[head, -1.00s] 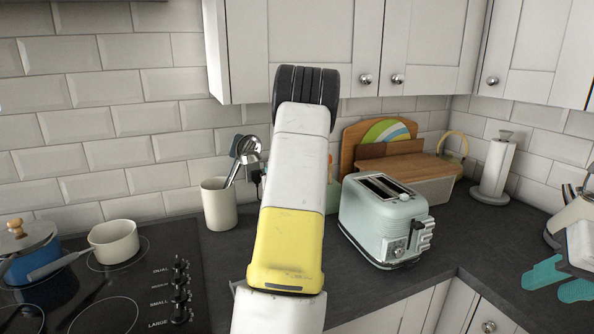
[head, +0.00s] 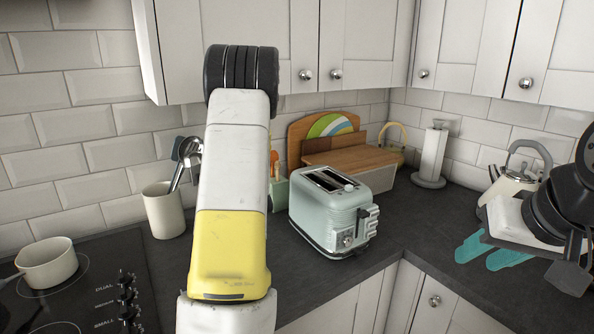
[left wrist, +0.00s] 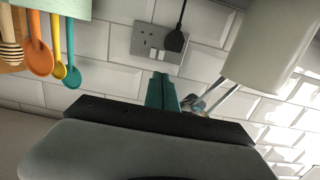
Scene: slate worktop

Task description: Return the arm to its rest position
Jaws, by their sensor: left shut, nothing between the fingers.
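My left arm (head: 236,180), white with a yellow section, rises through the middle of the head view in front of the tiled wall. Its gripper is hidden behind it there. In the left wrist view, which looks upside down, the teal left fingers (left wrist: 161,92) are together with nothing between them. They show between the cream utensil crock and the coloured spoons. My right gripper (head: 488,256) is at the right of the head view, over the dark worktop (head: 400,225). Its two teal fingers are apart and empty, pointing left.
A mint toaster (head: 333,212) stands right of the left arm. The cream crock (head: 163,210) and the hob (head: 95,290) with a small pan (head: 47,263) are to its left. A kettle (head: 512,185) stands behind the right gripper. Cupboards (head: 235,35) hang above.

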